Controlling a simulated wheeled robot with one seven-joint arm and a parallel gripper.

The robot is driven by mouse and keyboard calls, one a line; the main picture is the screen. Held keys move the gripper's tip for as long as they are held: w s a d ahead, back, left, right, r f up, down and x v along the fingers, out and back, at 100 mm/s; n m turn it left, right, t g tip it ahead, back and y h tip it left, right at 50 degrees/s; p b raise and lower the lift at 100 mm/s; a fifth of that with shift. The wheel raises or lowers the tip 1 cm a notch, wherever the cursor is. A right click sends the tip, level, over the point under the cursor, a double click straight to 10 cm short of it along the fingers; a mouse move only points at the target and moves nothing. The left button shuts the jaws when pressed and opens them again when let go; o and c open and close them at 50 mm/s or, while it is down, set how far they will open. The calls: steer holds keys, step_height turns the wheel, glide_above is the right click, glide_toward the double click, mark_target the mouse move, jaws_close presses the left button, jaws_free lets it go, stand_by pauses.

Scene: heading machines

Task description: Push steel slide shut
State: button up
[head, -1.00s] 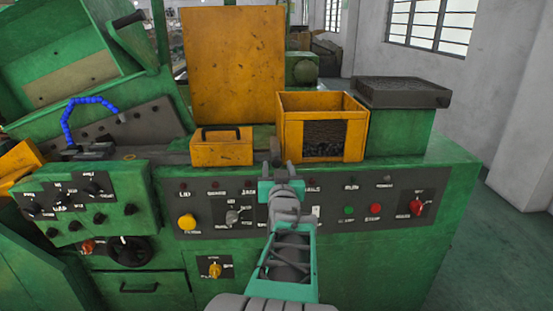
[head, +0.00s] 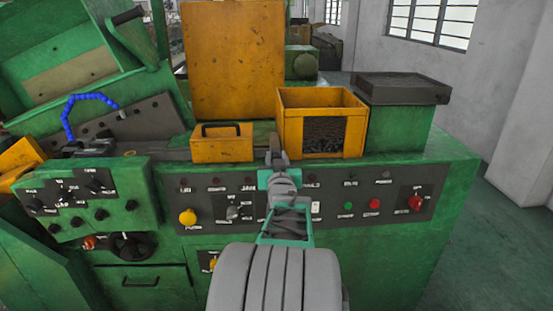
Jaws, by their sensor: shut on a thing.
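My gripper (head: 277,154) is in front of the green machine, at the top edge of its control panel, by the lower left corner of the open yellow bin. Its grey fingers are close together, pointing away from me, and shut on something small. A grey steel piece, seemingly the steel slide (head: 178,154), lies on the machine top left of the small yellow box. The box and my gripper hide part of this area, so I cannot see the exact grip or how far out the slide is.
The small yellow box (head: 222,144) with a black handle stands left of my gripper. The yellow bin (head: 287,133) with dark contents is close on the right. A tall yellow panel (head: 232,60) rises behind. Buttons and knobs cover the control panel (head: 330,202) below.

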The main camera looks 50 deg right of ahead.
jaws_close()
stand_by(0.6)
